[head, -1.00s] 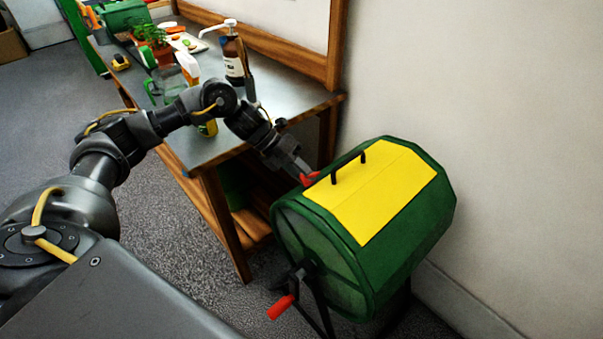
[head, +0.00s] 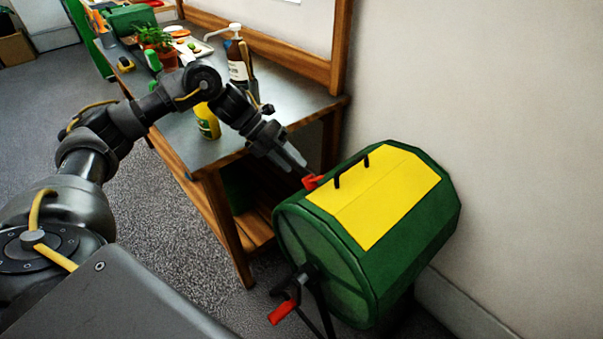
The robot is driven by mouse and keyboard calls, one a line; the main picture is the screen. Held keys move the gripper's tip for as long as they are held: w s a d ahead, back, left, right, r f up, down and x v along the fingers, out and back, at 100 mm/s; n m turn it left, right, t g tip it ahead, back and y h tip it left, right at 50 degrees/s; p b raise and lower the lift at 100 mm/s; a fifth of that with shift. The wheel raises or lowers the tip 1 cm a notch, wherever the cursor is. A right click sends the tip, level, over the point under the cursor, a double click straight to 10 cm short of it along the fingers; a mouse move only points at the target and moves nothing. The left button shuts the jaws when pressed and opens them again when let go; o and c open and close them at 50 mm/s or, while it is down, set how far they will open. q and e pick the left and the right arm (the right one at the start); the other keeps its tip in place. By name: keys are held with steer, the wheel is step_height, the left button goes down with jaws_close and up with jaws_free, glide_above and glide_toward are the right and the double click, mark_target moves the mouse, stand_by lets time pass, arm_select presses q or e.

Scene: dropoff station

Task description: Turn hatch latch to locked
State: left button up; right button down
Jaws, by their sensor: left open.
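A green drum (head: 425,225) stands on a dark frame at the right, with a yellow hatch (head: 385,195) on its top and a black handle (head: 350,171) on the hatch. The red hatch latch (head: 312,182) sits at the hatch's left edge, near the handle. My left gripper (head: 296,163) is open just above and behind the latch, its fingers pointing down toward it. I cannot tell whether a fingertip touches the latch. My right gripper is not in view.
A red-handled crank (head: 283,311) sticks out from the drum's near end. A wooden workbench (head: 225,140) stands behind my left arm, with a pump bottle (head: 238,62), a yellow bottle (head: 207,122) and a potted plant (head: 157,42). A wall (head: 480,110) is close behind the drum.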

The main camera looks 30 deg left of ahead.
arm_select(q)
steer(key=v, duration=0.5)
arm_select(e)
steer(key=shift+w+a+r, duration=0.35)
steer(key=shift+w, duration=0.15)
